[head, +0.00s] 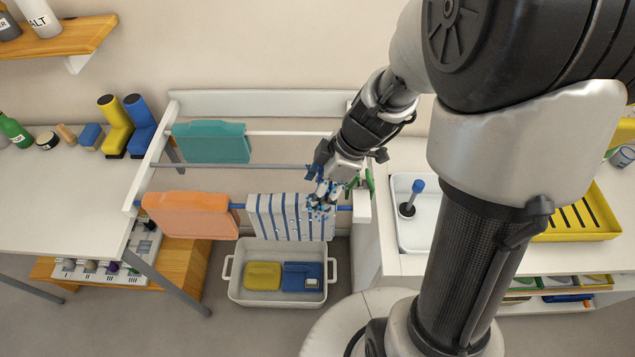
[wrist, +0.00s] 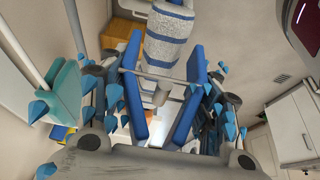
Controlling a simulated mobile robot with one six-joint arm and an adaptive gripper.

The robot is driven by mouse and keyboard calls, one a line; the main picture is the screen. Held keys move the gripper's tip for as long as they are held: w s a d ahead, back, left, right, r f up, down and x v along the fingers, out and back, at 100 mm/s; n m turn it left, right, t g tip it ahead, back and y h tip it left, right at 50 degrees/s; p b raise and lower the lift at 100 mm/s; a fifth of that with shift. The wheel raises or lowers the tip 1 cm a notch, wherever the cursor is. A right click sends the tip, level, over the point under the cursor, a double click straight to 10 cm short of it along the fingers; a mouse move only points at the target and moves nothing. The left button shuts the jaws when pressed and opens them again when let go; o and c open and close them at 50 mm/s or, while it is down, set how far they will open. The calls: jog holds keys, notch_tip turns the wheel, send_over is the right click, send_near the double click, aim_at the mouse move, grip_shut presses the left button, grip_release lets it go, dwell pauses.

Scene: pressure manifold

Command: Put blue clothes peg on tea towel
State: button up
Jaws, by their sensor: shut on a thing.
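My gripper (head: 324,200) is at the right part of the front rail, just above the blue-and-white striped tea towel (head: 290,217). The towel hangs over that rail. In the wrist view, my gripper is shut on the blue clothes peg (wrist: 134,95), with one blue leg on each side and a grey metal piece between them. The tea towel (wrist: 165,45) shows beyond, between the legs' far ends. I cannot tell whether the peg touches or clips it. In the head view the peg is hard to separate from my gripper's blue parts.
An orange cloth (head: 190,215) hangs left of the towel, a teal cloth (head: 210,143) on the back rail. A white basin (head: 276,298) with yellow and blue items stands below. Green pieces (head: 369,181) sit by the rack's right end. A sink tray (head: 408,226) lies right.

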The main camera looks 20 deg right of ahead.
jog(key=shift+f+b, duration=1.2)
jog(key=shift+f, duration=1.6)
jog(key=shift+f+b, duration=0.75)
jog(key=shift+b, duration=0.4)
jog(key=o, duration=1)
